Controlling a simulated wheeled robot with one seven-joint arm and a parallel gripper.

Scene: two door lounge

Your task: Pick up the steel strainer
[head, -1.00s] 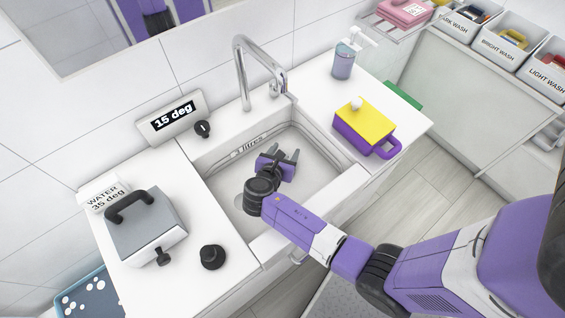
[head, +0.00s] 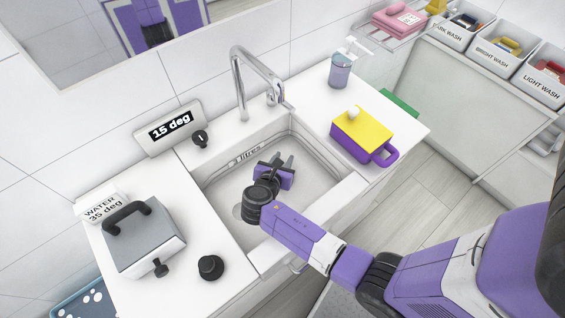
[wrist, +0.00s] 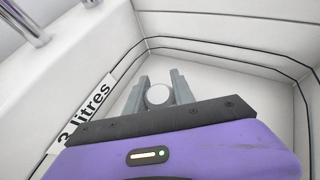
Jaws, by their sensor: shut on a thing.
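My gripper (head: 280,162) is down inside the white sink basin (head: 322,180), with its two grey fingers pointing toward the back right of the basin. In the wrist view a small, round, pale grey top, which I take for the steel strainer (wrist: 158,95), sits between the two fingers. The fingers are shut on it. The purple gripper body hides what lies below this round top. In the head view the strainer cannot be made out behind my gripper. A round drain area shows partly at the left of my wrist.
A chrome tap (head: 240,85) arches over the basin's back edge. A "3 litres" line marks the basin wall. A grey box with a black handle (head: 145,240) and a black knob (head: 210,267) stand left. A yellow-and-purple container (head: 362,138) and soap dispenser (head: 340,70) stand right.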

